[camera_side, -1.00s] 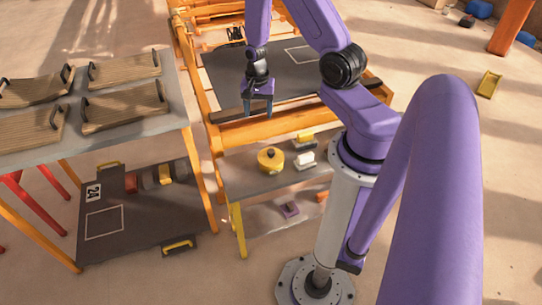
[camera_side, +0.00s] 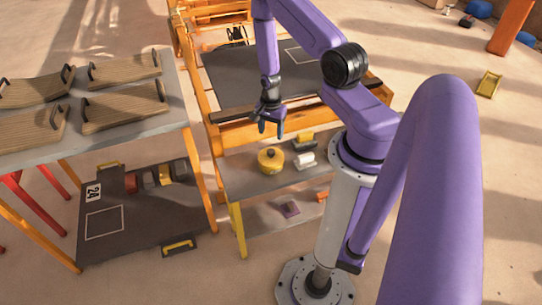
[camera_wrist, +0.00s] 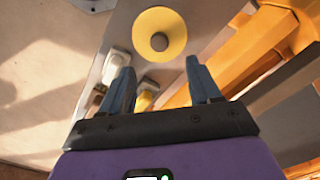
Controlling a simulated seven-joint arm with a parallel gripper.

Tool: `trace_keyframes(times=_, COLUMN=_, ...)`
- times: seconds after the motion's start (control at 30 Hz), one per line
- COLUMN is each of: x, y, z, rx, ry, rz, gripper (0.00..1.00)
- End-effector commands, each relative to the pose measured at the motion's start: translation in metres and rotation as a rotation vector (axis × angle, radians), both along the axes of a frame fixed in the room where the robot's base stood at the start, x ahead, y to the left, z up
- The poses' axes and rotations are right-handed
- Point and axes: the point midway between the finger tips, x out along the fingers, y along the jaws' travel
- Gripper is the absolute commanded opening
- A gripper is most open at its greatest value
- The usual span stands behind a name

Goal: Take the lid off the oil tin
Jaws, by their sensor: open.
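The oil tin (camera_side: 271,162) is a round yellow pot on the grey shelf below the orange frame. Its yellow lid (camera_side: 270,153) with a dark knob sits on top. In the wrist view the lid (camera_wrist: 160,35) shows from above as a yellow disc, with a grey-brown knob (camera_wrist: 159,42) near its middle. My gripper (camera_side: 269,130) is open and empty, above the tin and apart from it. In the wrist view my gripper's two blue-grey fingers (camera_wrist: 162,80) point toward the lid, which lies beyond their tips.
A white item (camera_side: 305,160) and a yellow-topped item (camera_side: 304,138) stand right of the tin on the shelf (camera_side: 240,182). The orange beam (camera_side: 270,127) runs close behind and above the tin. A purple block (camera_side: 290,209) lies on a lower shelf.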

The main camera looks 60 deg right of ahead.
Motion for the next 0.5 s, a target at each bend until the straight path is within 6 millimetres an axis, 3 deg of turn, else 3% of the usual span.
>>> trace_keyframes(times=0.3, x=0.000, y=0.000, z=-0.040, rx=0.001, ry=0.001, rz=0.000, gripper=0.62)
trace_keyframes(times=0.5, x=0.000, y=0.000, z=-0.049, rx=0.000, ry=0.000, rz=-0.001, gripper=0.62)
